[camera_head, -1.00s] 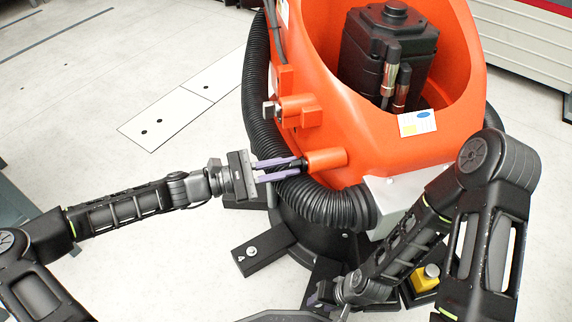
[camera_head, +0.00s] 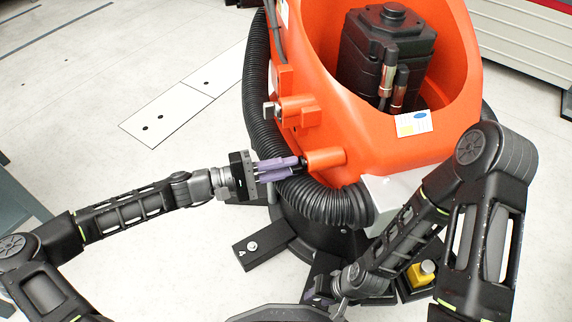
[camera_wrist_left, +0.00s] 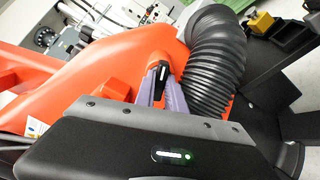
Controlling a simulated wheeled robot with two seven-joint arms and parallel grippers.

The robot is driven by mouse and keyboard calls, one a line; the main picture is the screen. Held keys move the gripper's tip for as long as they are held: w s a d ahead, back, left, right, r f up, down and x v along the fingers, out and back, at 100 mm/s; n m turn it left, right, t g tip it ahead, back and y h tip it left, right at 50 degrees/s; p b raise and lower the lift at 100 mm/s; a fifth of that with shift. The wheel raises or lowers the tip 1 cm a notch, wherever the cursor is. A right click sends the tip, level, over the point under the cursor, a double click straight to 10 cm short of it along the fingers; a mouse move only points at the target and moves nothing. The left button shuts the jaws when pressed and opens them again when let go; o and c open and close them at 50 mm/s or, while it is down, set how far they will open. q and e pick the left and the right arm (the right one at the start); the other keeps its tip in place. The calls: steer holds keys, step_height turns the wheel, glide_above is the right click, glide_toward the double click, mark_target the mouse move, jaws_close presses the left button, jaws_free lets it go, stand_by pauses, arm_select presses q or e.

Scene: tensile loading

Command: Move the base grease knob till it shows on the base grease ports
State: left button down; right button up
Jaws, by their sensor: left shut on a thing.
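The black base grease knob (camera_wrist_left: 162,73), with a white mark on it, is between the purple fingers of my left gripper (camera_wrist_left: 160,88) in the left wrist view. In the head view my left gripper (camera_head: 292,164) is shut on the knob at the outer end of an orange port (camera_head: 325,158) on the side of the orange base. The fingers hide most of the knob there. A second orange port (camera_head: 299,110) sits higher on the base. My right gripper (camera_head: 320,298) is low in the head view, mostly hidden, and its jaw opening cannot be made out.
A thick black corrugated hose (camera_head: 330,205) curves close below my left gripper. A black motor (camera_head: 388,55) stands inside the orange base (camera_head: 365,150). A black foot plate (camera_head: 263,246) and a yellow part (camera_head: 421,273) lie low down.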

arm_select(q)
steer(key=shift+m, duration=0.4)
steer(key=c, duration=1.4)
jaws_free()
steer(key=shift+f, duration=0.1)
